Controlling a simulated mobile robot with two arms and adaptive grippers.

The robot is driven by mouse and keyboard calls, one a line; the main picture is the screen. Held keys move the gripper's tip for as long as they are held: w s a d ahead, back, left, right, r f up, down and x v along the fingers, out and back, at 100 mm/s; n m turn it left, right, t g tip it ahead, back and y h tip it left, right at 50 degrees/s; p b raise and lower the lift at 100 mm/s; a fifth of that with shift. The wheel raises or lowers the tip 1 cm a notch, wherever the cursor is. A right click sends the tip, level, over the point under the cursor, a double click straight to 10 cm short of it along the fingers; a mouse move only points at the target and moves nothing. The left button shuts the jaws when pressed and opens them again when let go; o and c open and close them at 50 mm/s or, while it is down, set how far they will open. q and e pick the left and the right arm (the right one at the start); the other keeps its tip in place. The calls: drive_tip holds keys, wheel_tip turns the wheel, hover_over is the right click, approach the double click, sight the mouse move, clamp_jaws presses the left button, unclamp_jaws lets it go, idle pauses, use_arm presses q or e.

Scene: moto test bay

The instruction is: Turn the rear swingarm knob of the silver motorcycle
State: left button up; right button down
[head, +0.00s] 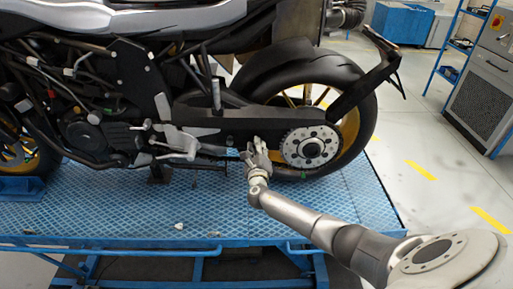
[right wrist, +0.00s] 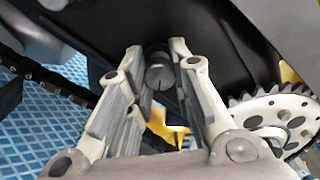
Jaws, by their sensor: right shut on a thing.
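The silver motorcycle (head: 150,95) stands on a blue lift table, its rear wheel (head: 358,112) to the right. The black swingarm (head: 240,122) runs back to the rear sprocket (head: 310,146). My right gripper (head: 256,143) is at the swingarm, just left of the sprocket, and hides the knob in the head view. In the right wrist view, the dark round swingarm knob (right wrist: 159,72) sits between the fingertips of my right gripper (right wrist: 156,58), which is shut on it. My left gripper is not in view.
The blue textured lift table (head: 120,215) spreads under the motorcycle. The toothed sprocket (right wrist: 275,118) is close to the right of the fingers in the wrist view, and the chain (right wrist: 45,82) runs at the left. A grey cabinet (head: 485,85) stands at the far right.

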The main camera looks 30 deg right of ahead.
drive_tip(key=shift+s+f+n, duration=0.15)
drive_tip(key=shift+f+n, duration=0.15)
drive_tip(key=shift+n, duration=0.8)
idle(0.8)
drive_tip(key=c, duration=1.5)
unclamp_jaws()
drive_tip(key=shift+o, duration=1.2)
drive_tip(key=shift+d+r, duration=0.1)
drive_tip(key=shift+d, duration=0.05)
drive_tip(key=v, duration=1.2)
